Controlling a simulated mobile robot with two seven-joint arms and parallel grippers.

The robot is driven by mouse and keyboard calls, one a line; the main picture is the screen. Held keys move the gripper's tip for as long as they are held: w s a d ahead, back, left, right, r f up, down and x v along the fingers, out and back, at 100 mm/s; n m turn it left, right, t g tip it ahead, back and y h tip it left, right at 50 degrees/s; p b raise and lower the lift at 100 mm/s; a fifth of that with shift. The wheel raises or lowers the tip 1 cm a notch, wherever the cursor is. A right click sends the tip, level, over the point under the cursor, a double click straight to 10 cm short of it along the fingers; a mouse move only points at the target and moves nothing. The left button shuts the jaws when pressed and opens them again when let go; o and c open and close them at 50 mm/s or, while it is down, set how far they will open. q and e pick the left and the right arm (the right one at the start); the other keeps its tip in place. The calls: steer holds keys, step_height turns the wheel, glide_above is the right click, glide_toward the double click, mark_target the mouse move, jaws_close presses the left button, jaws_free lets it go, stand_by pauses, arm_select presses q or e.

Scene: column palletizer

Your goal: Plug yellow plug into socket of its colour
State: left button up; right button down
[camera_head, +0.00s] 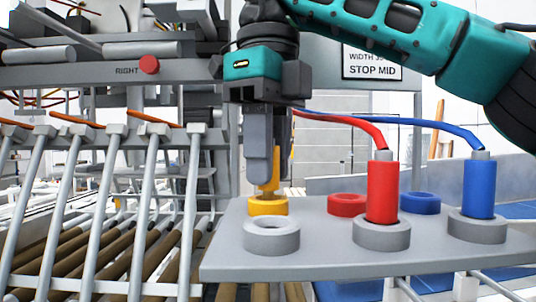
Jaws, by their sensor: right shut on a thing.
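My right gripper (268,165) points straight down over the back left of a grey plate, shut on the yellow plug (284,165). Its grey fingers hide most of the plug; a yellow strip shows beside them and a narrower yellow part below. The yellow socket (267,206), a ring, lies directly under the plug. The plug's lower end meets the ring in the picture; I cannot tell whether it is inside the hole. An empty grey ring socket (271,244) lies in front of the yellow one. My left gripper is out of view.
The grey plate (330,257) also holds a red plug (382,190) and a blue plug (478,188), upright in grey rings, with cables. Behind them are an empty red socket (347,204) and a blue socket (420,203). A roller rack with bars (118,215) stands left.

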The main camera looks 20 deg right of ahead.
steer(key=shift+f, duration=0.35)
stand_by(0.5)
steer(key=c, duration=0.8)
jaws_free()
steer(key=shift+c, duration=0.2)
